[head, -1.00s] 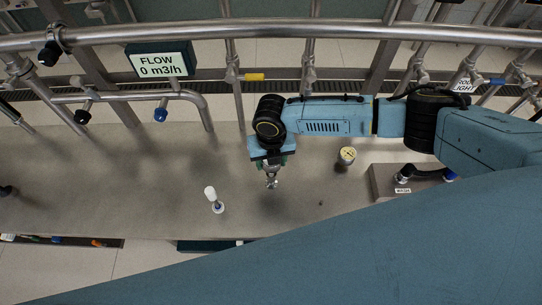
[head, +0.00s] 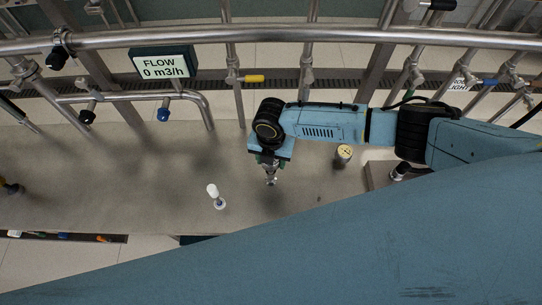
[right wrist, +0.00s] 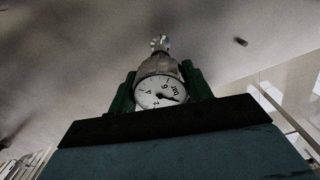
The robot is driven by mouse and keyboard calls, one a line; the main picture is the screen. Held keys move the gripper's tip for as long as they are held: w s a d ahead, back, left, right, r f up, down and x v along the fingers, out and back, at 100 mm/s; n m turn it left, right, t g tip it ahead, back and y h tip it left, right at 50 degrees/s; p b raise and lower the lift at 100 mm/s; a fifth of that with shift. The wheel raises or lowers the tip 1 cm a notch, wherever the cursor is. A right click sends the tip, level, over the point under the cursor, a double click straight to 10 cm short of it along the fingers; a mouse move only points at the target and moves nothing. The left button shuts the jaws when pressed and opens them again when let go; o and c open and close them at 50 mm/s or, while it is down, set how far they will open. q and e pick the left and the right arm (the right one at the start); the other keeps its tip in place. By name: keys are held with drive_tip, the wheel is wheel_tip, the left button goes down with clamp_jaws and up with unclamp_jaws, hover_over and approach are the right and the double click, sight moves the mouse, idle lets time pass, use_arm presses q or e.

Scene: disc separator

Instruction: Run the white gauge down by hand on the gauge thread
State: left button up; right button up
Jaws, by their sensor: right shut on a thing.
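My right gripper (head: 270,168) is shut on a gauge with a white dial (right wrist: 161,92), pointed down over the steel table. My left gripper is not in view.
A yellow-faced gauge (head: 344,151) stands right of my right gripper. A white-topped item (head: 213,191) on a small round base stands to the left. Steel pipes (head: 280,38) and a flow display reading 0 (head: 163,63) are behind. The table (head: 110,190) is mostly clear at left.

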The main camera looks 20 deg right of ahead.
drive_tip(key=shift+s+f+m, duration=0.1)
drive_tip(key=shift+s+m, duration=0.1)
drive_tip(key=shift+m, duration=0.3)
drive_tip(key=shift+m+p, duration=0.35)
drive_tip(key=shift+m, duration=0.25)
drive_tip(key=shift+w+m, duration=0.1)
drive_tip(key=shift+m, duration=1)
drive_tip(key=shift+m, duration=1.6)
